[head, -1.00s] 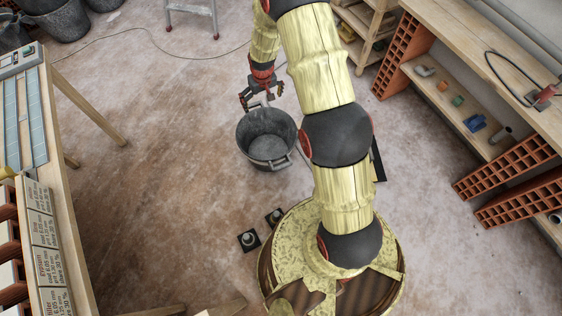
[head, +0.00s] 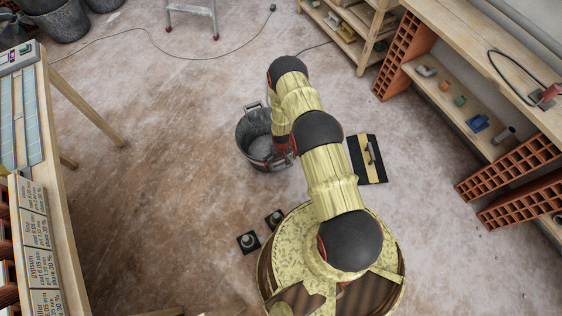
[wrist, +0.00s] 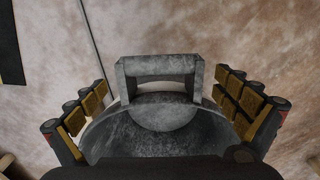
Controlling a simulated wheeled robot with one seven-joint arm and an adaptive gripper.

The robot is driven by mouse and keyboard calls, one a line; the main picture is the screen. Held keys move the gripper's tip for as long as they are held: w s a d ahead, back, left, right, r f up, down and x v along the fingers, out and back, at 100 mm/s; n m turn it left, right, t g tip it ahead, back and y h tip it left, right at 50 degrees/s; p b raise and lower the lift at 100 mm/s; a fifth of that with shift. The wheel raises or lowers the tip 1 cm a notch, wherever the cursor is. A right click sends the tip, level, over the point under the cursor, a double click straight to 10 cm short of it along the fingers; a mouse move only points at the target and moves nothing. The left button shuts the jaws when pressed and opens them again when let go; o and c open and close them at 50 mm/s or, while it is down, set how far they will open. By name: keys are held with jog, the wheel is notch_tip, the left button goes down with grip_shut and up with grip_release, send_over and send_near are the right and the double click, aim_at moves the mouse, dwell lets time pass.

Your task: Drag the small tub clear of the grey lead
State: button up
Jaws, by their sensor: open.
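The small tub (head: 246,142) is dark grey and stands upright on the floor, left of my arm in the head view. One handle shows at its far rim, and my gripper (head: 276,158) is at its near right side. In the wrist view the tub (wrist: 110,135) lies below, with a squared grey handle (wrist: 160,66) between my open fingers; I see no grip on it. A thin grey lead (wrist: 92,45) runs across the floor to the tub's rim. Part of a lead (head: 316,47) also shows beyond my arm; its stretch near the tub is hidden.
A black and yellow float (head: 368,160) lies right of my arm. Two small dark blocks (head: 248,241) lie near my base. Another cable (head: 160,42) crosses the far floor by a stepladder (head: 192,8). Benches stand left and right. The floor left of the tub is clear.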

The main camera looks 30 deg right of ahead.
notch_tip(320, 180, down, 7)
jog(key=b, duration=0.2)
jog(key=shift+r, duration=0.2)
jog(key=shift+c, duration=0.7)
jog(key=c, duration=1.6)
jog(key=o, duration=1.3)
jog(key=shift+c, duration=0.2)
jog(key=c, duration=1.3)
jog(key=shift+w, duration=0.1)
jog(key=shift+a+r, duration=0.1)
jog(key=shift+a, duration=2.95)
